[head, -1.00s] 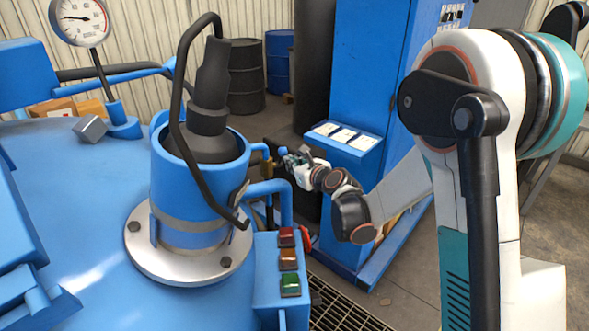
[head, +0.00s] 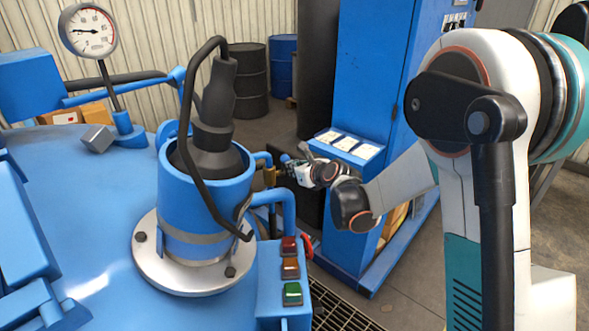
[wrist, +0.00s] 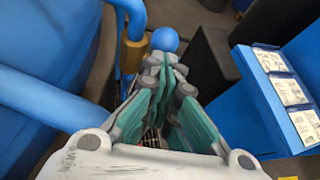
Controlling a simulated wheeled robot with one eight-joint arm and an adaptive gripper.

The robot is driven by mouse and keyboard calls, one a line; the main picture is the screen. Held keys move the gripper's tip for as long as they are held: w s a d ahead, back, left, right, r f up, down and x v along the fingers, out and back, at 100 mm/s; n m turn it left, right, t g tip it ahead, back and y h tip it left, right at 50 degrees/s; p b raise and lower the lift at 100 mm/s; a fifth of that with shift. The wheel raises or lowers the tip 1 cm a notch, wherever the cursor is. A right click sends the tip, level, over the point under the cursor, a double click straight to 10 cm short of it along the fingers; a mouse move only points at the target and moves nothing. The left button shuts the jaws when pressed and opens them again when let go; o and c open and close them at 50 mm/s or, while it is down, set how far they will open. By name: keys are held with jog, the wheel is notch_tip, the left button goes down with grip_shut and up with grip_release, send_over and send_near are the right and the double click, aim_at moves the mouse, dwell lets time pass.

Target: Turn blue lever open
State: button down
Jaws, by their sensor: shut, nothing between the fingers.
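The blue lever shows in the wrist view as a round blue ball knob (wrist: 165,39), beside a brass valve fitting (wrist: 134,52) on a blue pipe. The rest of the lever is hidden behind my fingers. In the wrist view my gripper (wrist: 161,65) is shut and empty, its teal-sided fingers together with their tips just in front of the knob. I cannot tell whether they touch it. In the head view my gripper (head: 291,167) is small, right of the brass fitting (head: 268,176), with the blue knob (head: 285,158) at its tips.
A blue cabinet (head: 377,60) with a label shelf (head: 345,146) stands close to the right of my gripper. The blue furnace body (head: 85,200) fills the left, with a pipe (head: 270,196) and a button box (head: 272,280) near the valve. Drums stand behind.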

aim_at(288, 156)
jog(key=shift+g, duration=0.7)
jog(key=shift+w+a+r+p, duration=0.3)
jog(key=shift+w+r+p, duration=0.2)
jog(key=shift+w+r, duration=0.25)
jog(key=shift+w+a+r+p, duration=0.25)
jog(key=shift+w+r+p, duration=0.3)
jog(key=shift+w, duration=0.25)
jog(key=shift+r, duration=0.1)
